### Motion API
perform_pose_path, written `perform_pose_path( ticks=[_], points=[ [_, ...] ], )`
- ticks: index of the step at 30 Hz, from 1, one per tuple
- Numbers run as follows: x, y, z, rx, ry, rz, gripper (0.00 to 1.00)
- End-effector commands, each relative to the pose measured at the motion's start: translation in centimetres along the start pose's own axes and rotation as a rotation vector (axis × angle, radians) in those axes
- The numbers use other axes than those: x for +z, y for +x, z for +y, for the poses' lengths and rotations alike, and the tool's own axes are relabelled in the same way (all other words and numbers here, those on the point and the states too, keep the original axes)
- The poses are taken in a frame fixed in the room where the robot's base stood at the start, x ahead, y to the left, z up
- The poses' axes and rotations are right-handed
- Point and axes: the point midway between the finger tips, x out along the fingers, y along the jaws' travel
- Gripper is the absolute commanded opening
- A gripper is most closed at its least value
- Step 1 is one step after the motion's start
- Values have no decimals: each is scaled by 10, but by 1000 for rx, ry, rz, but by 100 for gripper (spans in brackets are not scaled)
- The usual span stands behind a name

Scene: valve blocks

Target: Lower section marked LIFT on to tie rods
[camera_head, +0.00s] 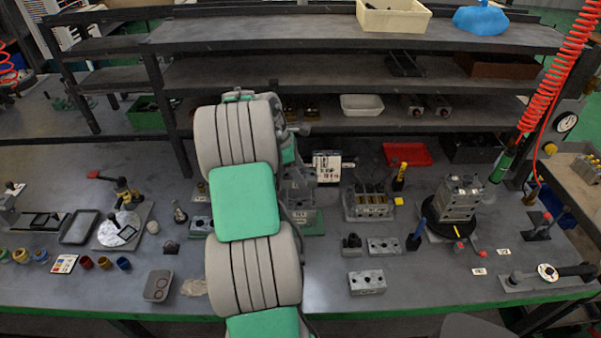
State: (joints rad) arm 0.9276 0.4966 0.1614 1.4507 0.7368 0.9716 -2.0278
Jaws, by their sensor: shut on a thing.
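My arm covers the centre of the head view, and my gripper (291,161) shows only in part past its right edge. The jaws are shut on a grey valve section (297,182), mostly hidden behind the arm. I cannot tell whether the held section touches this block. The tie rods cannot be made out, and no LIFT marking is readable.
To the right stand a block with brass-coloured parts (370,205), loose grey blocks (384,246) (367,282), and a block stack (458,200) on a black round base. A red tray (407,154) lies behind. Shelves (350,75) run along the back.

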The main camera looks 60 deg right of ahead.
Motion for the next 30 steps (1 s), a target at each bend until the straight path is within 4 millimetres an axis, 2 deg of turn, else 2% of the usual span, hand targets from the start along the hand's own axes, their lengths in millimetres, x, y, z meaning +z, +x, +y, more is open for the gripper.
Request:
perform_pose_path(
  ticks=[30],
  points=[
    [-9, 23, 0, 1, 1, 0, 0]
  ],
)
